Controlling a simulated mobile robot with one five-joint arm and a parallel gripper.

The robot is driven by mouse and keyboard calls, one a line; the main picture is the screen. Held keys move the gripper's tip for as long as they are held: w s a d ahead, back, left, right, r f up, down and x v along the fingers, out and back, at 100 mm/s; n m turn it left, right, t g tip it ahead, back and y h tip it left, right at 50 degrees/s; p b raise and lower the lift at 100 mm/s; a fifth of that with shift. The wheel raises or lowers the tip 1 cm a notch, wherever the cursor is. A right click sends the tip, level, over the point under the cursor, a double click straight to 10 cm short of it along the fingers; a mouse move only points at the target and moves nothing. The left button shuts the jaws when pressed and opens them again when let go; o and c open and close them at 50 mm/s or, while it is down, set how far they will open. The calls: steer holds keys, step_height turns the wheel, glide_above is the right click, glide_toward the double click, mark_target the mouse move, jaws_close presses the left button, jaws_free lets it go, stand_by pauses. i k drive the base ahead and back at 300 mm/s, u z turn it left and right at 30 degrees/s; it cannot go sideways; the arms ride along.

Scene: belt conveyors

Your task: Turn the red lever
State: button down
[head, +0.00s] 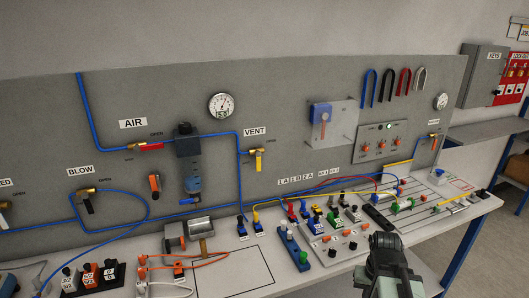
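The red lever (150,146) is on a brass valve in the blue air line, below the AIR sign (133,123) on the grey panel. It lies roughly level, pointing right along the pipe. A small OPEN label is just above it. My gripper (384,238) is at the lower right, over the bench's front part, well to the right of the lever and apart from it. It is dark and seen from behind, so its fingers and their opening cannot be made out.
The VENT valve (255,153) has a yellow handle, and the BLOW valve (88,200) a dark one. A filter unit (187,145) stands out from the panel right of the lever. Hoses, connectors and switch blocks (92,277) crowd the bench.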

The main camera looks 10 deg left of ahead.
mark_target(137, 148)
steer(key=u, duration=1.55)
